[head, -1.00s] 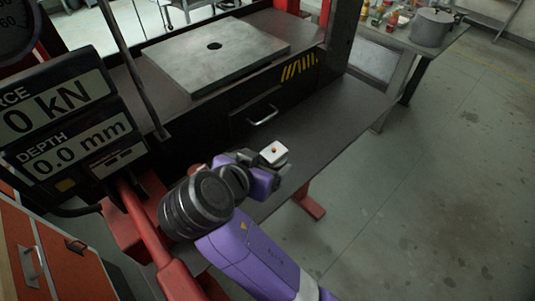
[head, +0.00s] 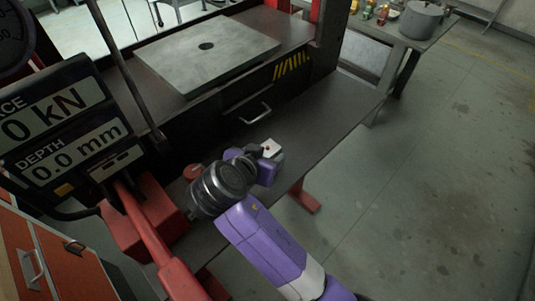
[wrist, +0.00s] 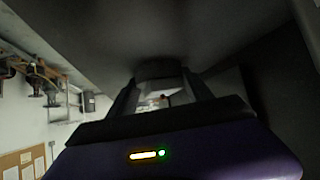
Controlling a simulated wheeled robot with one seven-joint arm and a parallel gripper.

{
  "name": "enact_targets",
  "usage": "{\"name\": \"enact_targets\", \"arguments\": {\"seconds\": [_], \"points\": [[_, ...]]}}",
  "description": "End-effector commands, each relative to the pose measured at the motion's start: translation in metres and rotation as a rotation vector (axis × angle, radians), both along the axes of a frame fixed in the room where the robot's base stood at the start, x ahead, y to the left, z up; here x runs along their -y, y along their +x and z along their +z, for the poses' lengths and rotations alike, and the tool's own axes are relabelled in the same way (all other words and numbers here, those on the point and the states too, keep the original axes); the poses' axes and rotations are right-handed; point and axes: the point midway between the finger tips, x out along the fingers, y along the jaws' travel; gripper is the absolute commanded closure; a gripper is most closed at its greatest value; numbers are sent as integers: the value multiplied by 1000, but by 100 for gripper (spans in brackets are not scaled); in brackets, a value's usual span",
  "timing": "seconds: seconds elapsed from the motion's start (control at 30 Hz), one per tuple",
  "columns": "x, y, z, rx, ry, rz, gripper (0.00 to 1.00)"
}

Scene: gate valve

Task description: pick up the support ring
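I cannot pick out the support ring for certain in either view. A small pale metal block with a red dot (head: 271,148) is on the dark bench top, at the far end of my gripper (head: 266,164). In the wrist view my gripper (wrist: 160,88) has its two dark fingers spread apart. A pale thing with a red spot (wrist: 160,98) shows between them, and I cannot tell whether they touch it. My wrist hides part of the bench behind it.
A thick steel plate with a round hole (head: 205,62) lies on the press bed. A drawer with a metal handle (head: 255,114) is below it. A red round part (head: 193,171) stands left of my wrist. A gauge display (head: 65,125) is at left. The bench's right part is clear.

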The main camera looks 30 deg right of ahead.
Motion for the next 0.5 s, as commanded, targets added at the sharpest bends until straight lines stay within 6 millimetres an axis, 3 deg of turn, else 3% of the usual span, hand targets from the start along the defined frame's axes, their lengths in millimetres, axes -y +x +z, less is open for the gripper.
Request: {"name": "enact_targets", "arguments": {"seconds": [0.03,0.23,0.5], "points": [[0,0,0,0,0,0,63],[0,0,0,0,0,0,100],[0,1,3,4,-1,0,100]]}}
